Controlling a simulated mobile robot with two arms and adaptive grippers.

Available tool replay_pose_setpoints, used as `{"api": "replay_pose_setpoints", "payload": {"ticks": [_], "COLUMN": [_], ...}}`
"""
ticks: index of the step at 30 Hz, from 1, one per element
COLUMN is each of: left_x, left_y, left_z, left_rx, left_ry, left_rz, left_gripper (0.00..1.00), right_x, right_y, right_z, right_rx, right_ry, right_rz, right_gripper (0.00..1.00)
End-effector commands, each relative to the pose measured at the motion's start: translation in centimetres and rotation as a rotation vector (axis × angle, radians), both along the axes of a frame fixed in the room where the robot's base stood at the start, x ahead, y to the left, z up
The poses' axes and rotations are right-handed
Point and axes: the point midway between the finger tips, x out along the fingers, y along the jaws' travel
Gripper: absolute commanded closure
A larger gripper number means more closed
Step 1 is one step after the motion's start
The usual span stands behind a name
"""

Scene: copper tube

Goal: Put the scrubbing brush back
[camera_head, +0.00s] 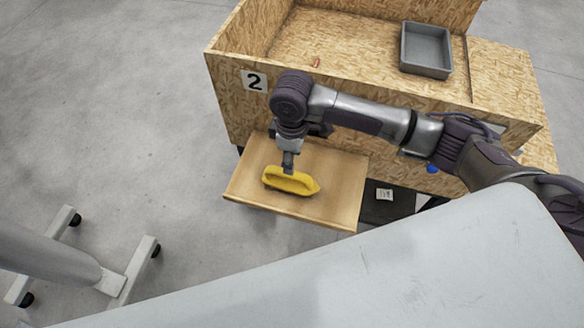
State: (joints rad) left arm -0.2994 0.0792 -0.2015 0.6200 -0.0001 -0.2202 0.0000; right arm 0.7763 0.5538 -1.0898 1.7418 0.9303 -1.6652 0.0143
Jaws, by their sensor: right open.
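The yellow scrubbing brush (291,183) lies on a wooden shelf board (340,190) that sticks out from the front of a chipboard box. My right gripper (288,167) points down at the brush's handle from above. Its fingertips are at the handle, and the gripper is open. I cannot tell whether the fingers touch the brush, since they are small and partly hidden. My left gripper is not in view.
The chipboard box (225,95) bears a sign with the number 2 (254,81). A grey tray (427,50) sits inside it. A large pale surface (420,270) fills the lower right. A wheeled stand (130,275) is at lower left. Concrete floor is clear at left.

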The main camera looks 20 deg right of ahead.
Motion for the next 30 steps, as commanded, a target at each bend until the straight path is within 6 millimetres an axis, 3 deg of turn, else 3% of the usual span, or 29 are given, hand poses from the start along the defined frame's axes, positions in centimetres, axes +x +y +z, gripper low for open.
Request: {"api": "replay_pose_setpoints", "payload": {"ticks": [3,9,30], "left_x": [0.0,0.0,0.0], "left_y": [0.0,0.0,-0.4], "left_z": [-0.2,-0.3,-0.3], "left_rx": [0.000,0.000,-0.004], "left_ry": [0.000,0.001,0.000], "left_rz": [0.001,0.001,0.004], "left_gripper": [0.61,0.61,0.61], "right_x": [0.1,0.0,0.0], "right_y": [0.0,-0.1,0.0], "right_z": [1.8,3.2,3.2], "right_rx": [0.000,-0.001,0.000], "right_ry": [-0.002,0.000,0.001], "right_rz": [0.000,-0.001,0.000], "right_gripper": [0.50,0.50,0.50]}}
